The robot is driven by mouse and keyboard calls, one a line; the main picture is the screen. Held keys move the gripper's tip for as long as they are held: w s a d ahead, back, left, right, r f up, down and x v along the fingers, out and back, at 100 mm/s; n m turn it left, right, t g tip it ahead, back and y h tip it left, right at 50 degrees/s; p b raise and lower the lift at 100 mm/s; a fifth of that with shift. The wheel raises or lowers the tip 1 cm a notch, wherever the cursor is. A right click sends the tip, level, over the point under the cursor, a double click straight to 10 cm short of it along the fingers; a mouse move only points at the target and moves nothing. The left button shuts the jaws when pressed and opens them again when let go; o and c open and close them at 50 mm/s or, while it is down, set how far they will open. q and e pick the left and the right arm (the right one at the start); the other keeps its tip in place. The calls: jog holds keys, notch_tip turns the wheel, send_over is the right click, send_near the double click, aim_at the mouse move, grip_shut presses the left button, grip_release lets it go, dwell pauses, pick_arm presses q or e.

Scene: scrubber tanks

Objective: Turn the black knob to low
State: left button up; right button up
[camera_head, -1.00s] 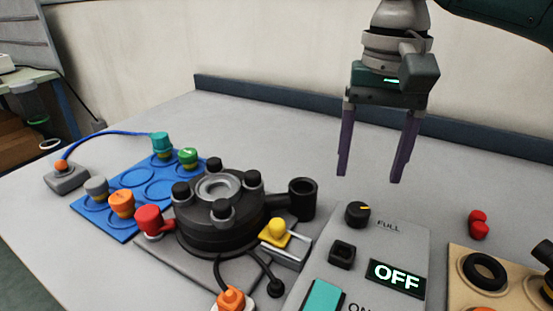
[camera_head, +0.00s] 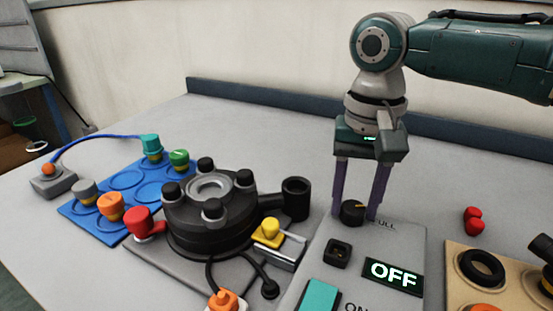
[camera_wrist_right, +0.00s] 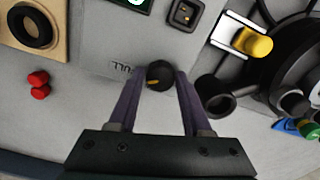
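The black knob (camera_head: 352,213) sits at the top of the light grey control panel (camera_head: 325,257), with a yellow pointer mark turned toward the word FULL. My right gripper (camera_head: 355,212) points down over it, its two purple fingers standing on either side. In the right wrist view the knob (camera_wrist_right: 159,75) lies between the fingertips of my right gripper (camera_wrist_right: 158,80), with what looks like a narrow gap at the sides; the fingers are spread. A lit display (camera_head: 393,274) on the panel reads OFF. My left gripper is not in view.
To the left stands a round black device (camera_head: 208,228) with a yellow-topped part (camera_head: 270,229) near the panel. A red item (camera_head: 473,220) lies to the right. The table behind the panel is clear.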

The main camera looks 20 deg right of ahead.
grip_shut()
dwell(0.3)
jog(key=shift+r+n+p, duration=0.15)
jog(key=shift+n+p, duration=0.85)
jog(key=shift+p, duration=0.2)
jog(key=n+p, duration=0.1)
jog(key=n, duration=0.1)
jog(key=shift+n+p, duration=0.3)
jog(key=shift+n, duration=0.1)
jog(key=n+p, duration=0.1)
jog(key=n, duration=0.5)
jog(key=shift+p, duration=0.4)
jog(key=shift+n, duration=0.5)
